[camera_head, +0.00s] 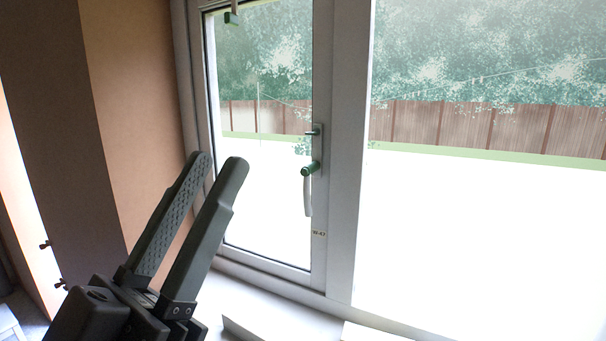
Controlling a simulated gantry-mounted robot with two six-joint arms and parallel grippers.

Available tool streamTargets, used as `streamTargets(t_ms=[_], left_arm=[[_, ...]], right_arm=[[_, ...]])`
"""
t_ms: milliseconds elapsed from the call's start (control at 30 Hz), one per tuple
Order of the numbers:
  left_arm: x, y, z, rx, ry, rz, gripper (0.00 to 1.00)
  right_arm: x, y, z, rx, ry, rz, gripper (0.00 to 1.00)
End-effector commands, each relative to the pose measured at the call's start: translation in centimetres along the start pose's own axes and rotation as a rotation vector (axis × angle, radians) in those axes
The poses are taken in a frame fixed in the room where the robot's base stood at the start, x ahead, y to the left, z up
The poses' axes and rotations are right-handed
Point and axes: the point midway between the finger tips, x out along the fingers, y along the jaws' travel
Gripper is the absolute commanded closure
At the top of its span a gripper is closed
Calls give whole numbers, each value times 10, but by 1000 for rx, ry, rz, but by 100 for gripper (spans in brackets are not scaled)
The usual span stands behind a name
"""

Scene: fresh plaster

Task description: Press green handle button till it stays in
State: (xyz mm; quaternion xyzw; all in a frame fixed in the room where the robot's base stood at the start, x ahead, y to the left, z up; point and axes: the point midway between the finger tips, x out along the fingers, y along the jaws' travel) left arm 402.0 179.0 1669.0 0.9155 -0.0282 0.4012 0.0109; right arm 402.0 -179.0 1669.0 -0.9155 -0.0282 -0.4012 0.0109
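A white window handle (307,195) hangs straight down on the right side of the window sash's frame. A green round part (311,169), which looks like the button, sits at the handle's top. My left gripper (218,158) is in the lower left, pointing up, with its two dark fingers a little apart and nothing between them. It is to the left of the handle and apart from it. Whether the green button is in or out cannot be told from this angle. My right gripper is not in view.
A small metal lever (314,131) is on the frame above the handle. A green piece (232,18) hangs at the sash's top. The white window sill (275,315) runs below. A brown wall (128,110) stands at the left.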

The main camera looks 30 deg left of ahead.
Motion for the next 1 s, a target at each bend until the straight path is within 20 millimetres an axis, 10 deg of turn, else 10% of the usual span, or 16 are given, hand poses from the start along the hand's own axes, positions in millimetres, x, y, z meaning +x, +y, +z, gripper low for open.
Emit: streamTargets(t_ms=[200, 1000], left_arm=[[0, 0, 0, 0, 0, 0, 100], [0, 0, 0, 0, 0, 0, 100]], right_arm=[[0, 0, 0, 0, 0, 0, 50], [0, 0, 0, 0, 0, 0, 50]])
